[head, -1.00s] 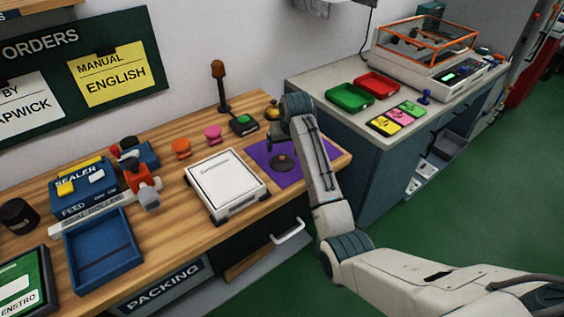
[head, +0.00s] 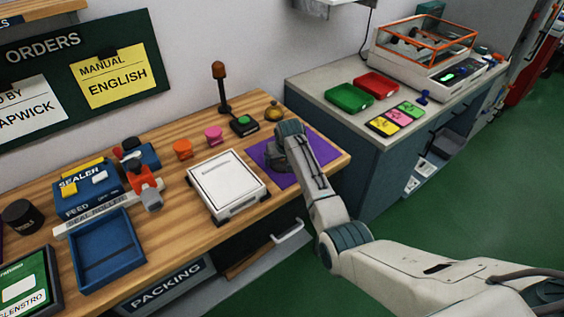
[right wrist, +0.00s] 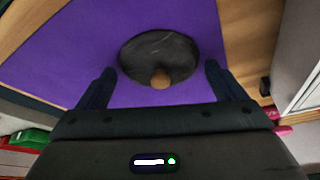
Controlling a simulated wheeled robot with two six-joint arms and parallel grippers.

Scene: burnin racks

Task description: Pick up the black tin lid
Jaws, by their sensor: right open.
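The black tin lid (right wrist: 157,50) is a dark round disc with a small brown knob, lying on the purple mat (right wrist: 60,50) in the right wrist view. My right gripper (right wrist: 159,73) is open, with one finger on each side of the near part of the lid and a gap to each. Nothing is held between the fingers. In the head view my right gripper (head: 279,163) is low over the purple mat (head: 308,168) and hides most or all of the lid. My left gripper is not in view.
A white scale-like box (head: 228,185) stands just left of the mat. A green button box (head: 243,124) and a brass bell (head: 273,111) are behind it. Orange (head: 182,149) and pink (head: 213,134) knobs stand further left. The bench's right edge is close to the mat.

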